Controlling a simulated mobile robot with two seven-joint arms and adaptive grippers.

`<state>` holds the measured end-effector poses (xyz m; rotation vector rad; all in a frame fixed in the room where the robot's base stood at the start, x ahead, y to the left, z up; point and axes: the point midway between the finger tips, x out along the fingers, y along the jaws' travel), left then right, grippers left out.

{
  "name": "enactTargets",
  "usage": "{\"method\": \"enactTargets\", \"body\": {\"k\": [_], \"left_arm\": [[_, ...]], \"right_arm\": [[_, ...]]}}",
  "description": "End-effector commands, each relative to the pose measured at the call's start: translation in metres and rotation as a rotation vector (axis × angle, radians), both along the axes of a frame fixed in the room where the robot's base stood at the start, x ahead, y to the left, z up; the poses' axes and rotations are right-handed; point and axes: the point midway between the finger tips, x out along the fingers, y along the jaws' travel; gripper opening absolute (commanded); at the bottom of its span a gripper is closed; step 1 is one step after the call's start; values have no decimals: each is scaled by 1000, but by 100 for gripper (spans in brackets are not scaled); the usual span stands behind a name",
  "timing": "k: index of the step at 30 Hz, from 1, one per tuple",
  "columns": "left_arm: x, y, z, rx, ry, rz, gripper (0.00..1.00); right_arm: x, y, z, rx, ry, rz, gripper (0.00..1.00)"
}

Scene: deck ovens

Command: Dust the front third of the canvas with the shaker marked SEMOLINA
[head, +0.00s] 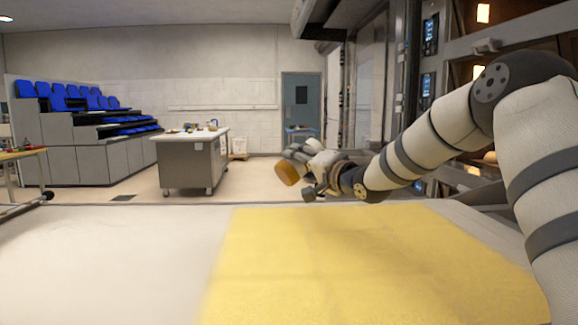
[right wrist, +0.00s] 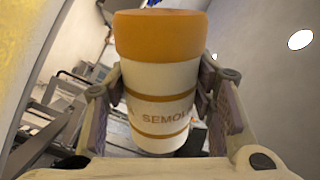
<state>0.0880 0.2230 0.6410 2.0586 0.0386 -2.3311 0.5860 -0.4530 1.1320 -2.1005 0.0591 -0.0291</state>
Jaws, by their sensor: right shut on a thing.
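The shaker (right wrist: 160,85) is white with an orange cap and orange bands. Its lettering reads SEMOL before it curves out of sight. My right gripper (head: 302,160) is shut around the shaker's body and holds it above the far edge of the canvas. In the head view the shaker's orange cap (head: 287,173) points down and to the left, so the shaker is tilted. The pale canvas (head: 110,265) fills the near part of the head view. A broad yellow dusting (head: 350,265) covers its middle and right. My left gripper is out of view.
A grey worktable (head: 193,160) with small things on its white top stands beyond the canvas. Blue tiered seats (head: 75,97) are at the back left. Deck ovens (head: 480,70) rise along the right side, behind my right arm. The floor past the canvas is mostly clear.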

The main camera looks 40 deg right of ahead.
Motion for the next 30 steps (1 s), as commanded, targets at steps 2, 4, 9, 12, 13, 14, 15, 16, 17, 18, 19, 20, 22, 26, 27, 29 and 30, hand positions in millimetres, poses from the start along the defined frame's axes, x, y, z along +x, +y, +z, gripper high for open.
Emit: {"method": "enactTargets", "body": {"k": [2, 4, 9, 12, 13, 14, 15, 16, 17, 18, 19, 20, 22, 26, 27, 29, 30], "left_arm": [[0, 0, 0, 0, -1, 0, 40], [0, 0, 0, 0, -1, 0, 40], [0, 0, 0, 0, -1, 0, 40], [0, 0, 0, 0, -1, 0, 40], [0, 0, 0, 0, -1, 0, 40], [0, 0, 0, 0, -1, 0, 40], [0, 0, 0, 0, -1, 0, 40], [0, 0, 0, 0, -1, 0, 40], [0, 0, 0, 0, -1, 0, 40], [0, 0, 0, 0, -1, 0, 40], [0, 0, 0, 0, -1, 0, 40], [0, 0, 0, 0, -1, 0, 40], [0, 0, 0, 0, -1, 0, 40], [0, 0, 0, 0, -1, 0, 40], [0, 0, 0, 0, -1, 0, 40], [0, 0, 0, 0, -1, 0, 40], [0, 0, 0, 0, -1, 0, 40]], "right_arm": [[1, 8, 2, -2, -1, 4, 15], [1, 16, 2, -1, -2, 5, 15], [2, 36, 1, -2, -1, 3, 15], [3, 50, 1, -2, -1, 4, 15], [3, 53, 1, -1, -1, 3, 15], [3, 57, 1, -2, -1, 3, 15], [4, 61, 2, -1, -2, 2, 15], [4, 65, 2, -1, -2, 2, 15], [4, 68, 1, -1, -2, 3, 15], [4, 73, 1, 0, -1, 2, 15], [5, 76, 1, -1, -1, 3, 15], [5, 79, 1, -1, -1, 2, 15], [4, 73, 1, 4, -4, -2, 15], [3, 58, 2, 4, -5, -2, 15], [3, 53, 2, 3, -4, -1, 15], [3, 46, 2, 4, -4, -1, 15], [3, 41, 2, 3, -4, -1, 15]]}}
